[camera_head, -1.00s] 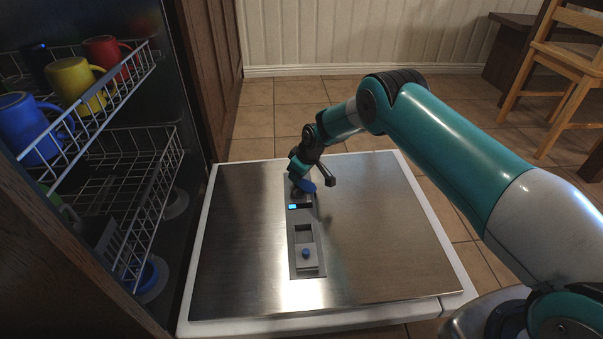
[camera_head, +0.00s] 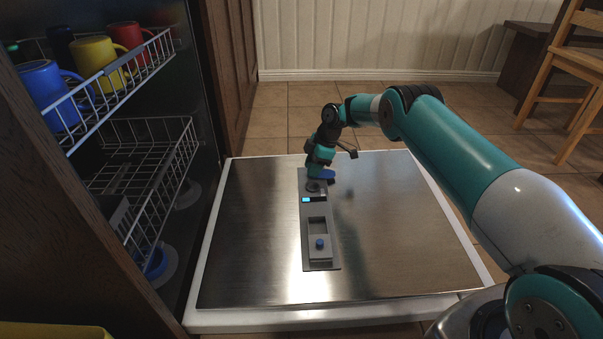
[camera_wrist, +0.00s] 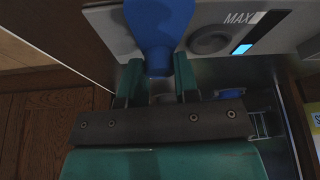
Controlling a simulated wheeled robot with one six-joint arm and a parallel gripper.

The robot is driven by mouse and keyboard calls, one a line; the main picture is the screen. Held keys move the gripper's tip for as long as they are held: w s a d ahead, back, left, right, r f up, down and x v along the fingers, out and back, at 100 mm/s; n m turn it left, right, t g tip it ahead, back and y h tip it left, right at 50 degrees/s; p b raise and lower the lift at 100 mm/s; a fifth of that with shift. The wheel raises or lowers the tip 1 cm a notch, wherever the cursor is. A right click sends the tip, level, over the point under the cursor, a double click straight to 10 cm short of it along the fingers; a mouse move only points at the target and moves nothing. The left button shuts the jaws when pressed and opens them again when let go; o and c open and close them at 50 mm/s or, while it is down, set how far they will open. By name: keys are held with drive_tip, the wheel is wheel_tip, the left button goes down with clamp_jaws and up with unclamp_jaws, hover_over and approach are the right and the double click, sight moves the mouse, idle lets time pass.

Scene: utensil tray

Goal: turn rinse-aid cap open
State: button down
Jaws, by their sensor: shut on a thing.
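The dispenser panel (camera_head: 321,262) is a grey strip set in the steel inner face of the lowered door. The blue cap (camera_head: 327,181) is at its far end, beside the lit display (camera_head: 307,200). My gripper (camera_head: 318,174) reaches down there from behind. In the wrist view, my gripper (camera_wrist: 158,80) has its two teal fingers on either side of the narrow part of the blue cap (camera_wrist: 158,25), shut on it. Its wider rounded part extends beyond the fingertips. Whether the cap is seated or raised, I cannot tell. A round grey disc (camera_wrist: 209,40) sits beside it, near a "MAX" mark.
The steel door (camera_head: 400,240) is flat and clear around the panel. A small blue knob (camera_head: 320,244) sits on the panel's near compartment. Wire racks (camera_head: 150,150) stand at left, with blue (camera_head: 45,90), yellow (camera_head: 95,55) and red (camera_head: 128,37) mugs above. A wooden chair (camera_head: 575,75) is at right.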

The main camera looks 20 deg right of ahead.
drive_tip(key=shift+n, duration=0.4)
drive_tip(key=c, duration=0.8)
unclamp_jaws()
drive_tip(key=shift+c, duration=0.2)
drive_tip(key=w+p+v, duration=0.1)
drive_tip(key=p+v, duration=0.8)
drive_tip(key=v, duration=0.8)
drive_tip(key=shift+s, duration=0.2)
drive_tip(key=shift+d+r, duration=0.15)
